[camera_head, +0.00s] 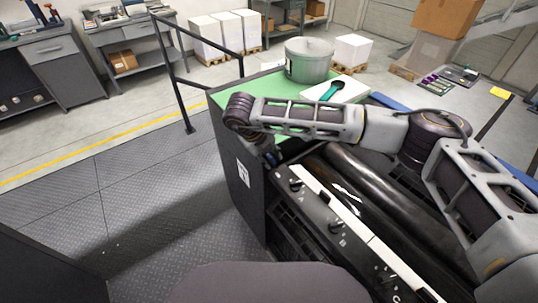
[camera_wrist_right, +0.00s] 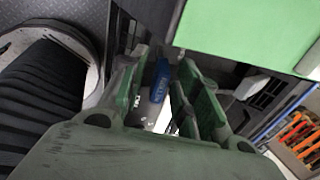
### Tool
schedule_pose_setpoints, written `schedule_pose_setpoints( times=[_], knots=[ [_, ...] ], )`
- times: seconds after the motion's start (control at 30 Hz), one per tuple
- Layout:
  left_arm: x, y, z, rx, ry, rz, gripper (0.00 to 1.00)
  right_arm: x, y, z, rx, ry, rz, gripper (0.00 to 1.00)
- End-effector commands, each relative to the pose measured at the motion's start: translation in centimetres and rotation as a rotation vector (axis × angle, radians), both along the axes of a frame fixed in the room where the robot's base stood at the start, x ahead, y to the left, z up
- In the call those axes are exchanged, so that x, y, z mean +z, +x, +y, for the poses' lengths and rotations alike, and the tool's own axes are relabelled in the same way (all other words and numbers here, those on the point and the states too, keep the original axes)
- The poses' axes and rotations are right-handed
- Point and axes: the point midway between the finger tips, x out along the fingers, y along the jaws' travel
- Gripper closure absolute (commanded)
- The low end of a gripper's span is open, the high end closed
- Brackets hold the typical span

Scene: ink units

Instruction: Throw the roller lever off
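The ink unit (camera_head: 250,195) is a dark cabinet with long shiny black rollers (camera_head: 345,190) along its top. My right arm reaches across it from the right, and my right gripper (camera_head: 268,155) points down at the unit's left end, mostly hidden behind its own wrist. In the right wrist view, my right gripper (camera_wrist_right: 162,88) has its two green-grey fingers apart. A blue piece (camera_wrist_right: 160,82), possibly the roller lever's grip, shows between or just beyond them. I cannot tell whether a finger touches it. My left gripper is out of view.
A green top (camera_head: 275,92) holds a grey pot (camera_head: 309,62) and a white pad with a teal tool (camera_head: 333,90). Black knobs (camera_head: 336,227) line the unit's front panel. A dark railing (camera_head: 182,90) stands behind left. The plate floor at left is clear.

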Motion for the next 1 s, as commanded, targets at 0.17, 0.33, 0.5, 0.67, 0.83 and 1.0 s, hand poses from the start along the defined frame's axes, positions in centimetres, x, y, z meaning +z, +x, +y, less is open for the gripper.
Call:
schedule_pose_setpoints(
  times=[0.17,0.33,0.5,0.67,0.83,1.0],
  knots=[
    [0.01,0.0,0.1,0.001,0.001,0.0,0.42,-0.09,0.04,-0.04,0.0,0.0,0.0,0.68],
    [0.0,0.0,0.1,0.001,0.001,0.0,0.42,-0.08,0.04,-0.04,0.0,0.0,0.0,0.74],
    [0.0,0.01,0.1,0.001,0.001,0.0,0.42,-0.06,0.03,-0.02,0.0,0.0,0.0,0.96],
    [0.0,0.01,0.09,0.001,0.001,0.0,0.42,-0.05,0.03,-0.01,0.0,0.0,0.0,1.0],
    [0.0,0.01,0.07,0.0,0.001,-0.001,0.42,-0.04,0.03,-0.01,-0.001,0.0,0.0,1.0],
    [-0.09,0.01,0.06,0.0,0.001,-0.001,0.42,-0.02,0.1,-0.1,-0.001,0.005,0.003,1.0]
  ],
)
